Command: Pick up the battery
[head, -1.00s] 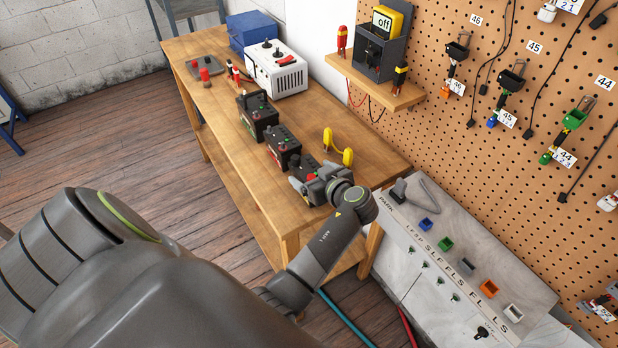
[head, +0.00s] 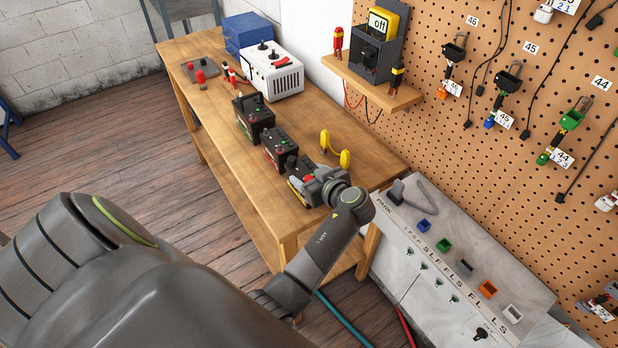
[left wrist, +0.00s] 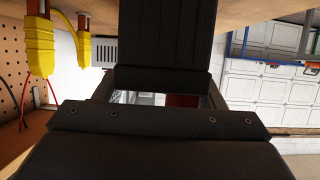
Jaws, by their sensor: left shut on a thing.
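Several dark batteries stand in a row on the wooden bench. The far one (head: 254,118) and the middle one (head: 280,149) are free. The near battery (head: 297,166) is at the bench's near end, with red and green spots on top. My left gripper (head: 310,184) is shut on this near battery, and its fingers and wrist hide much of it. I cannot tell whether it is clear of the bench top. In the left wrist view a dark block (left wrist: 165,45) fills the middle and hides most of the grip. My right gripper is not in view.
Yellow clamps (head: 345,159) stand close right of the gripper, also in the left wrist view (left wrist: 40,45). A white charger (head: 274,74) and blue box (head: 248,33) stand at the bench's far end. A grey switch panel (head: 455,260) adjoins the near end, under the pegboard (head: 540,60).

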